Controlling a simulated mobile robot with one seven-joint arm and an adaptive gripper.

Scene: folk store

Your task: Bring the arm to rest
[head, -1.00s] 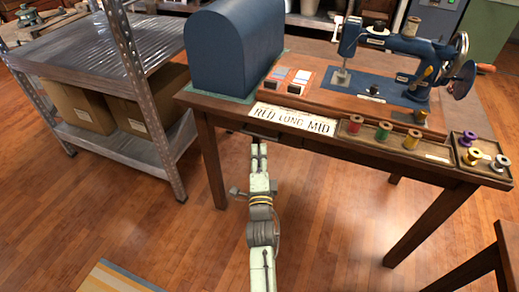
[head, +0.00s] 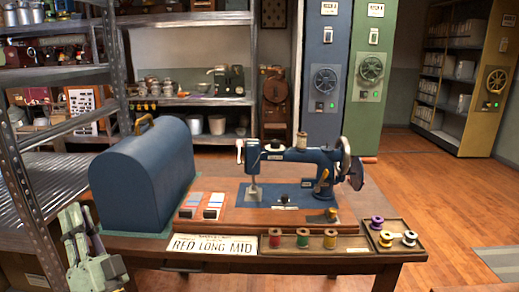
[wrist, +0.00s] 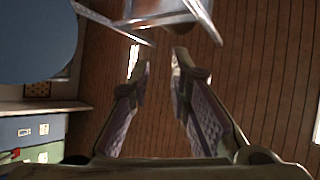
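My gripper (wrist: 158,60) shows in the wrist view with its two fingers well apart and nothing between them. In the head view, a pale green and grey part of my arm (head: 95,262) stands at the lower left, in front of the table's left end and the blue domed cover (head: 145,180). Whether my arm touches the table edge or the shelf post cannot be told.
The wooden table (head: 340,268) bears a blue sewing machine (head: 300,170), thread spools and a sign, "RED LONG MID" (head: 214,245). A metal shelf post (head: 30,215) stands close left of my arm. Cabinets stand behind. Open floor (head: 430,190) lies right.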

